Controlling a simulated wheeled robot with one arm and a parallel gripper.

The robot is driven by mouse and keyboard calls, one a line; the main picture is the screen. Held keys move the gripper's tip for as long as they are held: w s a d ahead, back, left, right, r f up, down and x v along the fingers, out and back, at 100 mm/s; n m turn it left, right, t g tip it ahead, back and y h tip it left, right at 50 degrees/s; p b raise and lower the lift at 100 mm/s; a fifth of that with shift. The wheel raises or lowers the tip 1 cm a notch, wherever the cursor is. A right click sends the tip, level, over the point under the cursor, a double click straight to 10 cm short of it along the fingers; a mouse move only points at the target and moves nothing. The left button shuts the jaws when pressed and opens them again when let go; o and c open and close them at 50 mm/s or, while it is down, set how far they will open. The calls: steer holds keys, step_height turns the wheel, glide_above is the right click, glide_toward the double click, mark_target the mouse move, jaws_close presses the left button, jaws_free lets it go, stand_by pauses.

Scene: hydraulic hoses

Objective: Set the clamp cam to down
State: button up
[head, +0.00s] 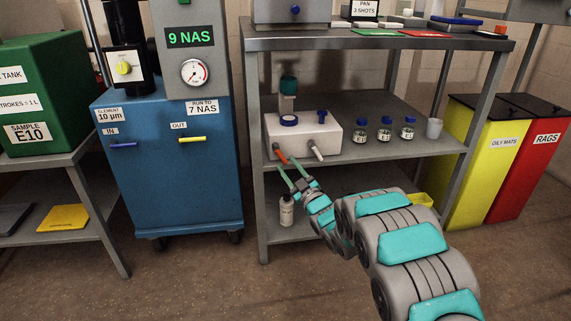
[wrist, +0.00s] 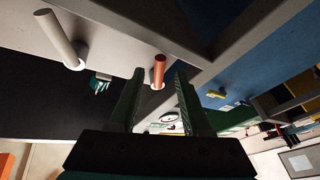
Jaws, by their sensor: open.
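A white box-shaped unit (head: 320,139) stands on the middle shelf. Its front carries an orange lever (head: 280,155) at the left and a white lever (head: 316,151) at the right. No label shows which one is the clamp cam. My gripper (head: 288,163) is open in front of the orange lever. In the wrist view the orange lever (wrist: 158,72) appears between the two fingers of my gripper (wrist: 159,82), with gaps on both sides. The white lever (wrist: 60,40) is off to the left there. Contact with the orange lever cannot be told.
The unit has a blue-ringed cap (head: 289,120) and a small blue knob (head: 322,116) on top. Small jars (head: 384,133) and a cup (head: 434,128) stand to its right. The upper shelf (head: 370,44) overhangs. A blue cabinet (head: 175,185) stands left; a white bottle (head: 286,211) is below.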

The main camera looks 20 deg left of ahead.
steer(key=v, duration=0.5)
steer(key=shift+d+f, duration=0.1)
steer(key=w+d+r+m+h+p, duration=0.1)
steer(key=d+r+m+h, duration=0.2)
steer(key=d, duration=0.6)
steer(key=d+m+h+p, duration=0.1)
steer(key=d+m+h, duration=0.1)
steer(key=d+h, duration=0.5)
steer(key=w+d+r+m+h, duration=0.1)
steer(key=d+r+m+h, duration=0.15)
steer(key=d, duration=0.75)
steer(key=s+d+m+g+h+p, duration=0.1)
steer(key=s+d+m+g+h, duration=0.3)
steer(key=s+d, duration=0.75)
steer(key=s+d+r+m+g+p, duration=0.1)
steer(key=s+g, duration=0.4)
steer(key=s, duration=1.5)
steer(key=s+d+r+m+g+p, duration=0.1)
steer(key=s+m+g, duration=0.3)
steer(key=s, duration=1.6)
steer(key=shift+s+d+r+g, duration=0.2)
steer(key=shift+d+r+g, duration=0.35)
steer(key=shift+d+g, duration=0.3)
